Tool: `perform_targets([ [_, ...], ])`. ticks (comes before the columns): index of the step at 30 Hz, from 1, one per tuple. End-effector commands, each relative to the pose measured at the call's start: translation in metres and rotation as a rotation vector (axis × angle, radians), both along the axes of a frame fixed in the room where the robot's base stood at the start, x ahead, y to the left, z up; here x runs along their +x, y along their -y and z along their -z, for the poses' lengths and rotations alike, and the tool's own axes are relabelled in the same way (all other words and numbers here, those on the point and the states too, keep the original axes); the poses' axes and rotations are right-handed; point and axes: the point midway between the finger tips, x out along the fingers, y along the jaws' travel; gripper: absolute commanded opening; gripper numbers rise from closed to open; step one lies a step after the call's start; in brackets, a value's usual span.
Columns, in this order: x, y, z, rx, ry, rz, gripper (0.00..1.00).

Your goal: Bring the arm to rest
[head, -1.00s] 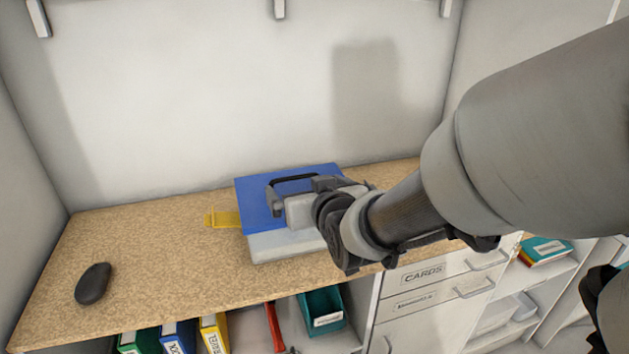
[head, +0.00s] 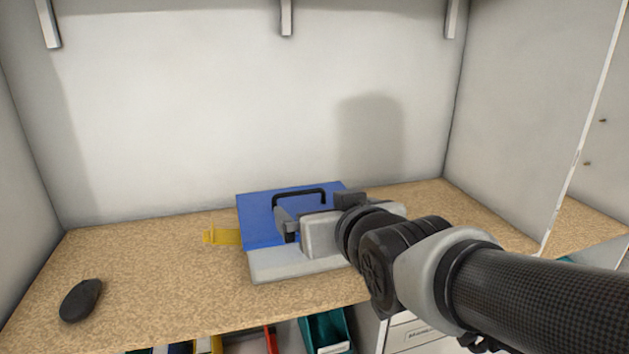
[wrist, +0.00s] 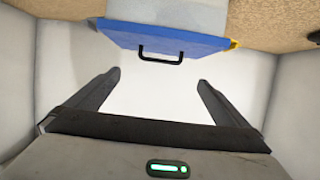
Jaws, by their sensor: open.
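My gripper (wrist: 160,85) is open and empty in the wrist view, its two fingers spread apart with the pale back wall between them. In the head view my gripper (head: 286,222) is in front of a blue and light grey case (head: 262,213) with a black handle, hiding part of it. The case stands on the speckled worktop. It also shows in the wrist view (wrist: 190,42) at the top, its handle beyond the fingertips and apart from them.
A dark mouse-like object (head: 81,300) lies at the left of the worktop (head: 150,265). A yellow item (head: 222,236) lies beside the case. Binders and a teal bin (head: 327,330) are below the front edge. Walls close the back and sides; brackets hang above.

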Motion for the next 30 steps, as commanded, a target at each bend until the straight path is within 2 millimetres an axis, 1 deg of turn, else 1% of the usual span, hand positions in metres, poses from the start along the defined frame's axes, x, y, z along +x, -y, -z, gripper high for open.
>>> perform_targets([
  [2, -0.003, 0.008, 0.003, -0.009, -0.026, 0.016, 1.0],
  [4, -0.01, 0.023, 0.01, -0.027, -0.084, 0.048, 1.0],
  [7, -0.031, 0.052, 0.027, -0.06, -0.214, 0.107, 1.0],
  [9, -0.051, 0.071, 0.039, -0.077, -0.317, 0.149, 1.0],
  [11, -0.07, 0.085, 0.047, -0.088, -0.398, 0.179, 1.0],
  [12, -0.082, 0.093, 0.051, -0.093, -0.447, 0.196, 1.0],
  [14, -0.101, 0.103, 0.057, -0.098, -0.519, 0.218, 1.0],
  [15, -0.114, 0.109, 0.061, -0.1, -0.566, 0.233, 1.0],
  [19, -0.156, 0.123, 0.07, -0.102, -0.709, 0.268, 1.0],
  [20, -0.16, 0.124, 0.059, -0.103, -0.726, 0.271, 1.0],
  [21, -0.158, 0.122, 0.042, -0.105, -0.721, 0.267, 1.0],
  [26, -0.158, 0.122, 0.003, -0.105, -0.72, 0.265, 1.0],
  [29, -0.157, 0.122, -0.027, -0.105, -0.72, 0.265, 1.0],
  [30, -0.157, 0.122, -0.04, -0.105, -0.72, 0.265, 1.0],
])
